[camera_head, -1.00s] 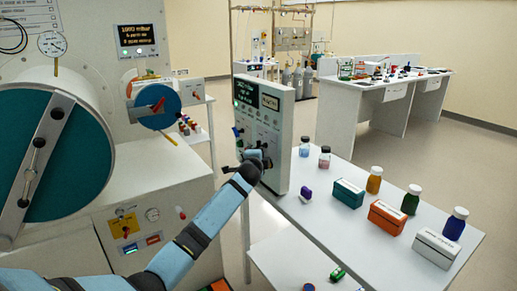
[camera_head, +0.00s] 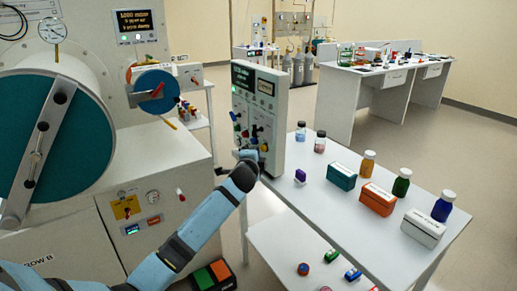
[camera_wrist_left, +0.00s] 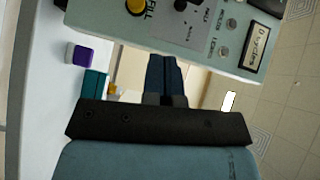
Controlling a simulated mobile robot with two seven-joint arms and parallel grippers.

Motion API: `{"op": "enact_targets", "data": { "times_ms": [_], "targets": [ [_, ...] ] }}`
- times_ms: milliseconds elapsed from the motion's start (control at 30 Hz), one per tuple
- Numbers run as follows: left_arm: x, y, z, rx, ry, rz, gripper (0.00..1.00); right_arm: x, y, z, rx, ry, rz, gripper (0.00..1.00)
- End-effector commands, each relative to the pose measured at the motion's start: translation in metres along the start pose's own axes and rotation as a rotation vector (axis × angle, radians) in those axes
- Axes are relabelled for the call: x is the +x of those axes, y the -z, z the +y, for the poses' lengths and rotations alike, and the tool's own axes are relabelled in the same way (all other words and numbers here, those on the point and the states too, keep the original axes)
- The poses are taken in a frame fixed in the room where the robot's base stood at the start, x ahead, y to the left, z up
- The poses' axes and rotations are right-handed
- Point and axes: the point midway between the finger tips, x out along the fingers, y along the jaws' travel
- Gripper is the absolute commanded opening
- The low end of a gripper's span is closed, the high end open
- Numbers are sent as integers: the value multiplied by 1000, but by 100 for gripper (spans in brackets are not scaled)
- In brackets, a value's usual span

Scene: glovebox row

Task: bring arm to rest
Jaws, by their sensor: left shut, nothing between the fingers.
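My left arm comes in from the lower left in the head view, and its gripper (camera_head: 247,157) is at the lower front of the upright control panel (camera_head: 258,105). In the left wrist view my left gripper's fingers (camera_wrist_left: 165,75) are together with nothing between them. The panel (camera_wrist_left: 205,30) with its yellow knob and labels lies just past the fingertips there. I cannot tell whether the fingers touch it. My right gripper is not in either view.
A white table (camera_head: 315,205) holds a purple-capped item (camera_head: 300,177), teal (camera_head: 341,176), orange (camera_head: 377,199) and white (camera_head: 423,228) boxes, and several bottles. A glovebox with a large round teal door (camera_head: 75,150) stands at left.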

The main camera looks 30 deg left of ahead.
Motion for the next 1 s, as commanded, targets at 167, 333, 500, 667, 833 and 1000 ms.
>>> {"op": "enact_targets", "data": {
  "times_ms": [167, 333, 500, 667, 833, 1000],
  "targets": [
    [-15, 0, 1, 0, 1, 1, 0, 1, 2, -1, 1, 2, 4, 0],
    [-17, 0, 2, 0, 0, 0, 0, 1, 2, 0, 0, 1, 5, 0],
    [-17, 0, 1, 0, 0, 0, 0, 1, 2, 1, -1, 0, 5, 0],
    [-17, 0, 2, -1, -1, 1, 0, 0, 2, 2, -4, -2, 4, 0],
    [-35, 9, 40, -56, -54, 39, 0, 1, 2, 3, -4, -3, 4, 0],
    [-98, 32, 135, -240, -214, 125, 0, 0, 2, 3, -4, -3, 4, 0]
  ]
}}
